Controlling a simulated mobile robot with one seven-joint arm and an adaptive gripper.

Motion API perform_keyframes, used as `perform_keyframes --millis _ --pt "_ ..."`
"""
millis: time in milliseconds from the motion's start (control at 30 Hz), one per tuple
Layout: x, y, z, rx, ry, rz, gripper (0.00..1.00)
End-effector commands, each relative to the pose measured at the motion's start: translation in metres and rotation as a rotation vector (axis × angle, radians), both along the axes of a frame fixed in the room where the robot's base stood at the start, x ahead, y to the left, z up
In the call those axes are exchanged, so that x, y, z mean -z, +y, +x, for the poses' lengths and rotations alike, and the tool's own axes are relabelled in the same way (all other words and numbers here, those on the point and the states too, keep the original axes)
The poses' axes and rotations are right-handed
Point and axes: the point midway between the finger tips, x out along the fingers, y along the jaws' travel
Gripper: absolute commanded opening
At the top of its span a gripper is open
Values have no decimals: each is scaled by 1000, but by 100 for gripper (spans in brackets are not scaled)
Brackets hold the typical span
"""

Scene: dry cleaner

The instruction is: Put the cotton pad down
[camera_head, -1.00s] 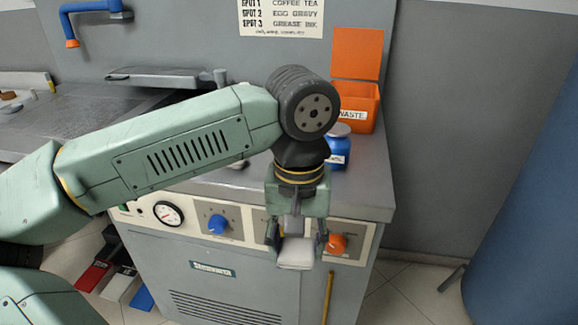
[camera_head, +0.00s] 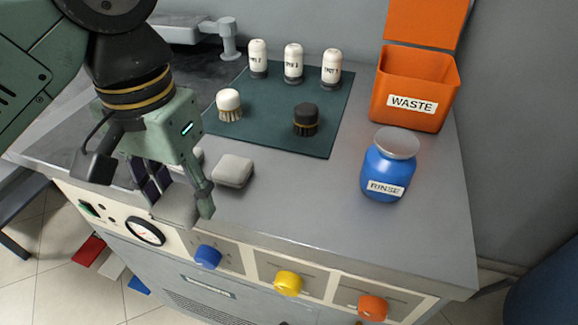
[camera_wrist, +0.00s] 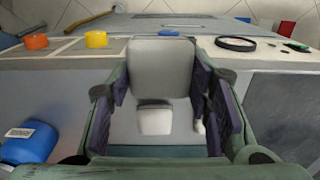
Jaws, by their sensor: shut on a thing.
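My gripper (camera_head: 178,190) is shut on a pale grey cotton pad (camera_head: 174,208) over the front edge of the counter, left of centre. The held pad also shows between the purple finger pads in the wrist view (camera_wrist: 162,62). Its height above the counter is hard to tell. A second, similar pad (camera_head: 233,171) lies on the counter (camera_head: 290,205) just right of my gripper. That pad shows below the held one in the wrist view (camera_wrist: 155,121).
A dark green mat (camera_head: 270,136) holds several white bottles (camera_head: 293,62), a white-topped brush (camera_head: 229,105) and a black brush (camera_head: 306,120). A blue RINSE jar (camera_head: 388,168) and an open orange WASTE bin (camera_head: 413,88) stand at right. Bare counter lies between the second pad and the jar.

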Motion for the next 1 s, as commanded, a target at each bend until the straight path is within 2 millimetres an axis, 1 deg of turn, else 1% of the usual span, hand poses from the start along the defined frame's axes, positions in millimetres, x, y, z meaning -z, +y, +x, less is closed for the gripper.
perform_keyframes --millis 67,400,600,700,833,900,1000 --pt "0 -9 5 10 0 0 15" --pt "6 -74 44 13 1 -1 15" --pt "10 -109 65 7 3 1 15" --pt "11 -118 72 2 1 3 15" --pt "12 -126 76 2 1 3 15" --pt "12 -134 81 3 1 3 15" --pt "30 -133 81 -1 3 2 15"
